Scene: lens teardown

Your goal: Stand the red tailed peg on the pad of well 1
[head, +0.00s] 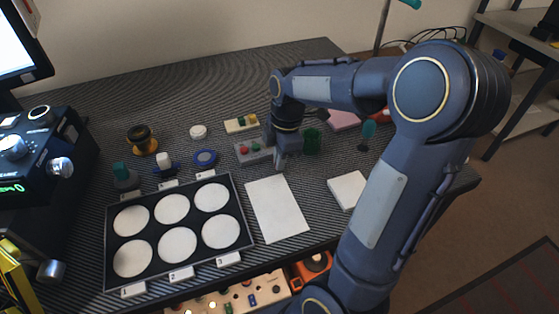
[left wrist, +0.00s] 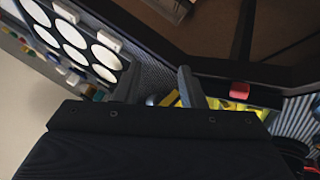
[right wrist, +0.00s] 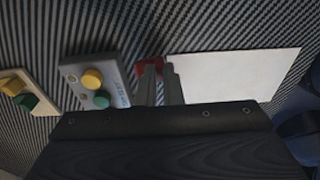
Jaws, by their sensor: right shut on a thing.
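In the right wrist view my right gripper (right wrist: 161,72) has its fingers close together on a red piece, the red tailed peg (right wrist: 148,64). Most of the peg is hidden behind the fingers, and its tail cannot be made out. In the head view my right gripper (head: 281,166) points down by the far end of the white sheet; the peg is not clear there. The black tray (head: 248,226) holds several round white pads. Well 1's pad (head: 133,258) is front left, behind the label 1, and looks bare. My left gripper (left wrist: 158,88) is open and empty, outside the head view.
A grey block (head: 252,153) with coloured knobs stands beside the right gripper. A white square pad (head: 347,190) lies to the right.

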